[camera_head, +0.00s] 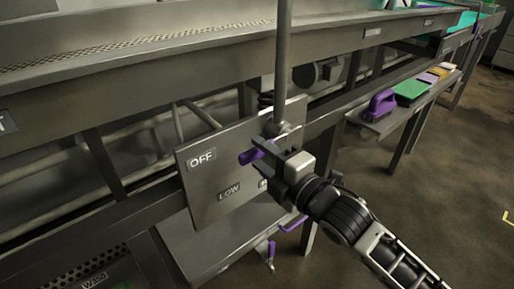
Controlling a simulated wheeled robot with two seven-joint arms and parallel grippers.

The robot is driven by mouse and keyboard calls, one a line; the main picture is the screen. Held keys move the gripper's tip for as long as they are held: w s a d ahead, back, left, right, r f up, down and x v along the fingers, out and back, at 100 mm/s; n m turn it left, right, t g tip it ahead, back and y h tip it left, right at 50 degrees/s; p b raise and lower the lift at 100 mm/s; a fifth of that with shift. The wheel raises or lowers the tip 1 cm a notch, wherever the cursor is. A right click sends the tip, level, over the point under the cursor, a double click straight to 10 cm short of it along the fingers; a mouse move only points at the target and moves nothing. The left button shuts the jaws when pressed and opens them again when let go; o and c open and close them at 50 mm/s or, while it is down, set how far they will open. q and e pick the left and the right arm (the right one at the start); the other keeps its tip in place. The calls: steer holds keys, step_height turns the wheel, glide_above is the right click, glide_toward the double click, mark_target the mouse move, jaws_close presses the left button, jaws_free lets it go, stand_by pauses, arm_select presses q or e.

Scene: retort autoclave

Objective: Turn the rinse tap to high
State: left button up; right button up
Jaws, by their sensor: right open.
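The rinse tap's purple handle (251,156) sticks out in front of a grey metal panel (206,179). The panel carries an OFF label (201,160) at upper left and a LOW label (229,191) below it. A third label to the right is mostly hidden behind my gripper. A vertical pipe (283,62) comes down to the tap. My right gripper (272,161) is open at the tap, with its fingers close around the handle's right part. I cannot tell if they touch it. The tap's hub is partly hidden. My left gripper is out of view.
A long metal trough (190,48) runs above the panel. A shelf at right holds a purple-handled tool (380,104), a green pad (411,90) and other small pads. Another purple-handled valve (270,252) hangs below the panel. The floor at right is clear.

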steer(key=shift+x, duration=1.1)
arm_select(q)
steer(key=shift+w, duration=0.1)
arm_select(e)
jaws_close()
steer(key=shift+f, duration=0.1)
